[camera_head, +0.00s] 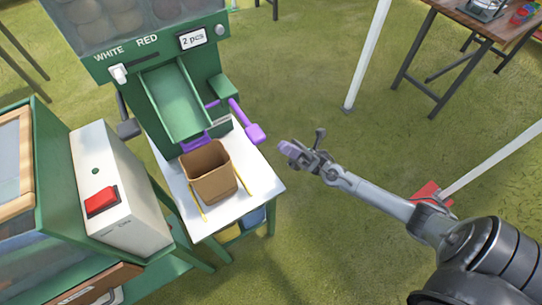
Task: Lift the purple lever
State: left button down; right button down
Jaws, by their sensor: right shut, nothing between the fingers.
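The purple lever (245,122) sticks out from the right side of the green dispensing machine (165,65). Its thick end block points down and to the right. My right gripper (291,149) is a short way to the right of the lever's end, apart from it in the picture. It is shut and empty, with pale purplish fingertips pointing left toward the lever. My left gripper is out of view.
A brown open box (210,172) stands on a white table (262,179) below the machine's green chute. A white box with a red button (101,201) is at the left. A white pole (367,55) and a wooden table (485,28) are farther right. Grass is open between.

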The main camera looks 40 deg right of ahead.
jog(key=w+d+f+n+g+b, duration=0.2)
jog(key=f+b, duration=0.3)
jog(key=b, duration=0.3)
jog(key=w+d+f+n+g+b, duration=0.1)
jog(key=d+f+n+g+b, duration=0.2)
jog(key=f+n+g+b, duration=0.2)
jog(key=f+b, duration=0.1)
jog(key=b, duration=0.1)
jog(key=shift+w+d+n+y+b, duration=0.25)
jog(key=shift+w+n+y+b, duration=0.05)
jog(key=shift+w+y+b, duration=0.1)
jog(key=shift+a+r+g, duration=0.1)
jog(key=shift+g, duration=0.2)
jog(key=a+r+b, duration=0.1)
jog(key=a+r, duration=0.5)
jog(key=r, duration=0.5)
jog(key=shift+w+a+b, duration=0.4)
jog(key=shift+r, duration=0.1)
